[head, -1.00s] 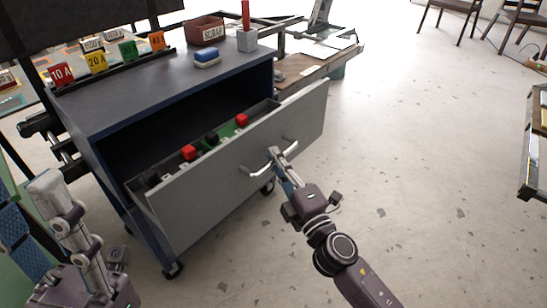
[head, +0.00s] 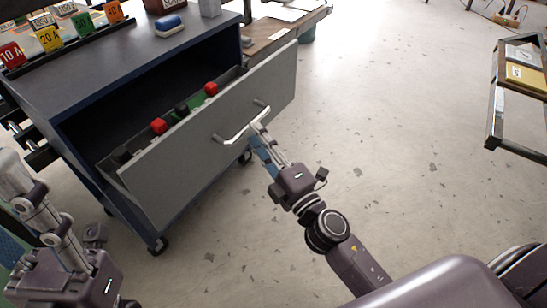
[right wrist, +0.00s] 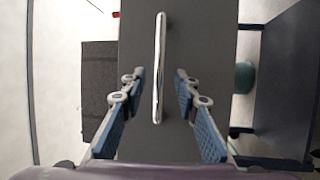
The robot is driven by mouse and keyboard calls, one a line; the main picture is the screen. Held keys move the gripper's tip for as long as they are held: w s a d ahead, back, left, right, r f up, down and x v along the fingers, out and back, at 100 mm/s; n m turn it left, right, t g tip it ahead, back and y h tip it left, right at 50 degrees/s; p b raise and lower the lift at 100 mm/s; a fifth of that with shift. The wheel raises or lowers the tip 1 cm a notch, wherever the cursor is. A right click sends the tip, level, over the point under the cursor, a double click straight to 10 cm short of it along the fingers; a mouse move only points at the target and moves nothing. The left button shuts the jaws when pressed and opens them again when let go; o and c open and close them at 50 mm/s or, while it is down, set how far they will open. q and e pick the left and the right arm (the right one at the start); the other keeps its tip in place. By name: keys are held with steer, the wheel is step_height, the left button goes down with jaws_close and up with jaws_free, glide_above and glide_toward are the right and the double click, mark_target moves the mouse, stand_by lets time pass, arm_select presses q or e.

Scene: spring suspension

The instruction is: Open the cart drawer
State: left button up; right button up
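The cart (head: 120,68) is dark blue with a grey top. Its drawer (head: 175,165) is pulled well out, with its grey front facing me. Red, black and green items show inside. The pale bar handle (head: 236,136) is on the drawer front. My right gripper (head: 262,143) is at the handle's right end. In the right wrist view the handle (right wrist: 160,70) stands between its two fingers with gaps on both sides, so it is open. My left gripper (head: 32,210) is at the lower left, partly cut off, seemingly open and empty, apart from the cart.
A blue and white eraser-like block (head: 168,25) and coloured label cards (head: 50,38) stand on the cart top. A metal-framed rack (head: 520,90) is at the right. The floor (head: 400,130) in front of the drawer is clear.

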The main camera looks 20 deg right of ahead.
steer(key=v, duration=0.7)
steer(key=shift+s, duration=0.3)
steer(key=shift+d+f, duration=0.1)
